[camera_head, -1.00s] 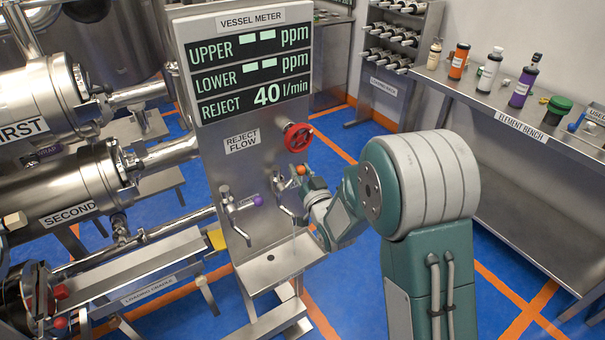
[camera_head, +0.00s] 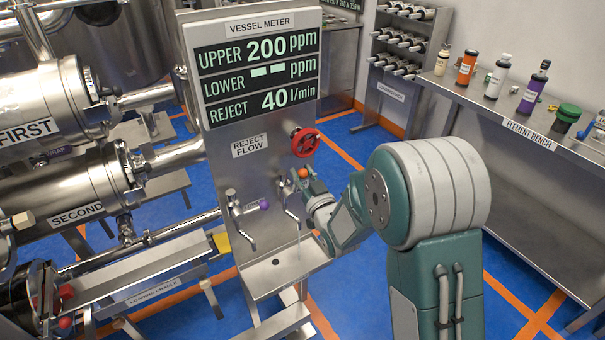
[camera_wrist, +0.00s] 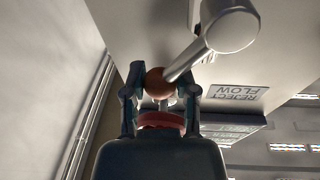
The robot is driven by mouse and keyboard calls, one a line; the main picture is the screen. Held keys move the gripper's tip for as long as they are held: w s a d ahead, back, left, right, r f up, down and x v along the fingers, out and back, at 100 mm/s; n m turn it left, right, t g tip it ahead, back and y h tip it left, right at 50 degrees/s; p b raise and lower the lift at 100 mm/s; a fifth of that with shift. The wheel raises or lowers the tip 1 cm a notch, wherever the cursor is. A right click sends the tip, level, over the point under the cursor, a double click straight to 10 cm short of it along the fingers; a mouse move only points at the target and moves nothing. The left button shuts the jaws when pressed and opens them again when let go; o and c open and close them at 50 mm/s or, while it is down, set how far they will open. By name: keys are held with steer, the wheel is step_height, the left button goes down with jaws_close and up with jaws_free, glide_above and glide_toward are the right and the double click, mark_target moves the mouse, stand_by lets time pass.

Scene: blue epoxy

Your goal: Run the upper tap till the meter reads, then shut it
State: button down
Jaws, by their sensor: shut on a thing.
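The tap with the orange ball knob (camera_head: 303,172) is on the right of the steel meter panel. My gripper (camera_head: 306,181) is shut on this knob; in the wrist view the orange knob (camera_wrist: 157,80) sits between the two fingers. A thin stream appears to fall from this tap's spout into the steel tray (camera_head: 262,287) below. The second tap, with a purple knob (camera_head: 263,205), is to its left and untouched. The vessel meter (camera_head: 262,65) reads UPPER 200 ppm, LOWER dashes and REJECT 40 l/min. The small tap labels are too small to read.
A red handwheel (camera_head: 305,142) sits just above the gripped tap, by the REJECT FLOW label (camera_head: 251,145). Steel vessels (camera_head: 75,185) and a loading cradle (camera_head: 140,272) stand left. The element bench (camera_head: 480,110) with bottles is right. Blue floor is open between.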

steer(key=shift+c, duration=1.9)
jaws_free()
steer(key=shift+a, duration=0.1)
steer(key=shift+s, duration=0.1)
steer(key=v, duration=1.1)
steer(key=shift+s+f, duration=0.25)
steer(key=shift+s, duration=0.1)
